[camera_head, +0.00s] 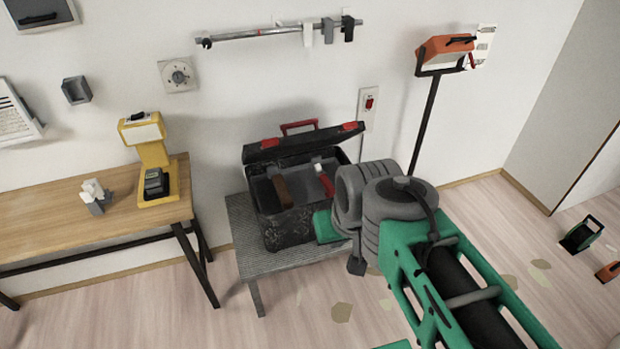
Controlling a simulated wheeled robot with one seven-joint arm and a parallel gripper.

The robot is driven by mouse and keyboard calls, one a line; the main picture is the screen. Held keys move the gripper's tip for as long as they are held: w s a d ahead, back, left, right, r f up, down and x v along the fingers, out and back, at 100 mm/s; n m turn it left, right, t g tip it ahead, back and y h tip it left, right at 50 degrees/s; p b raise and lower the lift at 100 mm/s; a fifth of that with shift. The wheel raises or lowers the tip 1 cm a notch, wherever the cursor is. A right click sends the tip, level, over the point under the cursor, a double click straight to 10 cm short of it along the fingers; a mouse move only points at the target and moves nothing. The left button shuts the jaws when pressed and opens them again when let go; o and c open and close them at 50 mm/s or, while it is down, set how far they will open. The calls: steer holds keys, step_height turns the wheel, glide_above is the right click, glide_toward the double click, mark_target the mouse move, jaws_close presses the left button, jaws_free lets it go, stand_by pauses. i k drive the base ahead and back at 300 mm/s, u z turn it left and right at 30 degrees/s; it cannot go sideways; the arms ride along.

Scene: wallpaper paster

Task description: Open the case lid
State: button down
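The black case (288,226) stands on a low grey ribbed table. Its lid (304,144) has red latches and a red handle, and it stands raised off the case, leaning back toward the wall. Inside show a brown-handled tool (283,192) and a red-and-white tool (324,181). My green and grey arm reaches in from the lower right. Its end is at the right side of the case and hides part of that side. The fingers of my gripper (356,264) are mostly hidden behind the arm, so I cannot tell their opening or whether they touch the case.
The low grey table (240,237) carries the case. A wooden table (80,215) with a yellow device (152,160) stands at the left. An orange work lamp (445,52) on a pole stands behind my arm. A green-black object (580,233) lies on the floor at the right.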

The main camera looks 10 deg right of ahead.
mark_target(319, 138)
steer(key=u, duration=0.65)
steer(key=i, duration=0.6)
steer(key=u, duration=0.9)
steer(key=i, duration=0.3)
steer(key=u, duration=0.15)
